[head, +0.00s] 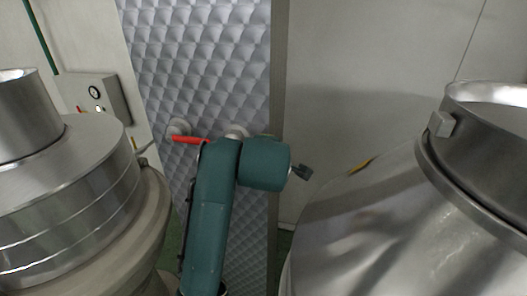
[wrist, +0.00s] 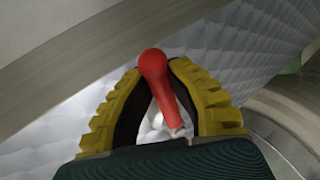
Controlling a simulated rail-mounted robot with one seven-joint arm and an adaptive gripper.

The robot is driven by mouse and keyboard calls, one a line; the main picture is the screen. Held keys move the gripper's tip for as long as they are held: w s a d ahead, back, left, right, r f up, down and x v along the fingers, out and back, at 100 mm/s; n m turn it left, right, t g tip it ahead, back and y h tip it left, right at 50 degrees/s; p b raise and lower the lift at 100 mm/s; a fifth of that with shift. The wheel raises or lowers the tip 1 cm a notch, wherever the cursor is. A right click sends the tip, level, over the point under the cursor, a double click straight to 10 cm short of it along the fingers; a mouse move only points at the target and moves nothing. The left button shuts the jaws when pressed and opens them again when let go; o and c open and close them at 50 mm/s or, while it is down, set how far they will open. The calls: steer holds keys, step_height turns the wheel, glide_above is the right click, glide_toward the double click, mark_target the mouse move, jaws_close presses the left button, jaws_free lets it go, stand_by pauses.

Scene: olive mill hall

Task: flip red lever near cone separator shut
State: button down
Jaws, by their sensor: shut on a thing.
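In the wrist view, the red lever (wrist: 153,66), with a rounded tip, stands between the two yellow, ribbed fingers of my gripper (wrist: 155,80). The dark inner pads close around it, and its lower end runs to a pale metal fitting. My gripper is shut on it. In the head view, a red lever (head: 187,140) lies nearly level against the quilted metal panel, just left of my teal arm. I cannot tell for sure whether it is the same lever. My gripper's fingers are not clear in the head view. A large cone-shaped steel vessel (head: 375,225) stands at the right.
A round stepped steel machine (head: 75,165) stands at the left, close to my arm. A grey control box (head: 100,97) is on the wall behind it. The quilted panel (head: 205,60) rises behind my arm. A small yellow-and-black thing (head: 360,166) shows above the cone-shaped vessel's edge.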

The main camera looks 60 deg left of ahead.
steer(key=shift+r, duration=0.15)
steer(key=c, duration=1)
jaws_free()
steer(key=v, duration=1.2)
